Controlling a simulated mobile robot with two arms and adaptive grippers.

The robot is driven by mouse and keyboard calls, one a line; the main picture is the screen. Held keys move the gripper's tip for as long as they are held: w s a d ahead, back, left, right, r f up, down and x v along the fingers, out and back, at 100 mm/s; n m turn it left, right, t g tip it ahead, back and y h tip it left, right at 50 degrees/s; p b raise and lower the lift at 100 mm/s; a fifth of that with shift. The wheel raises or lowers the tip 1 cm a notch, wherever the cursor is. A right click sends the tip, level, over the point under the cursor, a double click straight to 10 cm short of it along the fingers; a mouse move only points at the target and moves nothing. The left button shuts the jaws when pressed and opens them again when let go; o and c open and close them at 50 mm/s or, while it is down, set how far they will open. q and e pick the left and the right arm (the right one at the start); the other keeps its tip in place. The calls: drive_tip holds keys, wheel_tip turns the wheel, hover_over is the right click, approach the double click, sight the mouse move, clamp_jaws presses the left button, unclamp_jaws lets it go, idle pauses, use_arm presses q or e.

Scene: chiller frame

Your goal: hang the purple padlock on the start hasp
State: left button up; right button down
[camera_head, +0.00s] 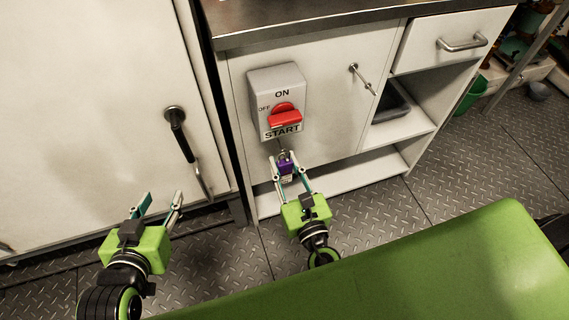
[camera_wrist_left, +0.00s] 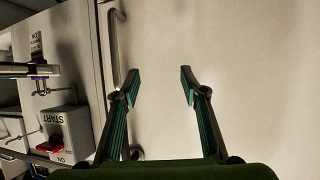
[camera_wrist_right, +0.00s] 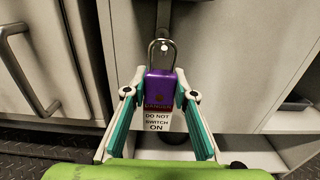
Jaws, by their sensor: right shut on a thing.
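The purple padlock (camera_head: 286,166) is below the START switch box (camera_head: 278,95) in the head view. My right gripper (camera_head: 287,178) is shut on the padlock, with one finger on each side. In the right wrist view the padlock (camera_wrist_right: 160,90) is upright, its metal shackle (camera_wrist_right: 161,46) at the top and a "DO NOT SWITCH ON" tag (camera_wrist_right: 158,118) below. The start hasp (camera_head: 281,146) is a small metal piece under the box. The shackle is close to it; I cannot tell whether it passes through. My left gripper (camera_head: 160,202) is open and empty before the left door.
The red switch handle (camera_head: 285,115) is on the box. A bar handle (camera_head: 184,140) sticks out from the left door. The counter (camera_head: 300,18) overhangs above, and open shelves (camera_head: 400,128) are at the right. The metal floor in front is clear.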

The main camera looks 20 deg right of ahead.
drive_tip(key=c, duration=1.6)
unclamp_jaws()
drive_tip(key=s, duration=1.2)
drive_tip(key=shift+d, duration=0.25)
